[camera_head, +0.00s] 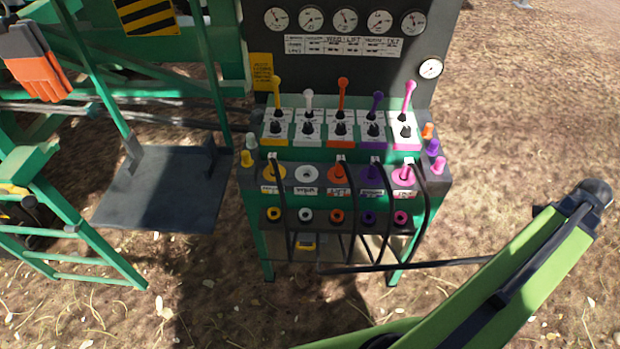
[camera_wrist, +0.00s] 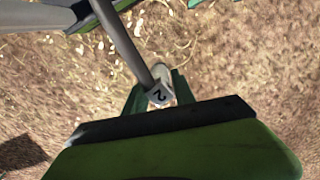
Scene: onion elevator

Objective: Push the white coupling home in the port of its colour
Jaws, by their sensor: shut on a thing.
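In the wrist view my gripper (camera_wrist: 158,92) is shut on a pale coupling (camera_wrist: 162,73) that has a grey hose and a face marked "2". The green fingers lie on either side of it, and it is held out over bare ground, away from any port. In the head view the white port (camera_head: 306,174) is second from the left in the upper row of the green stand, and no hose shows in it. My gripper and the held coupling are not visible in the head view; only my green arm shows at lower right.
Yellow (camera_head: 271,172), orange (camera_head: 339,172), purple (camera_head: 371,173) and pink (camera_head: 404,174) ports beside the white one have black hoses hanging from them. Coloured levers (camera_head: 342,92) stand above. A lower row holds coloured rings (camera_head: 306,215). A dark plate (camera_head: 160,190) lies left; ground at right is open.

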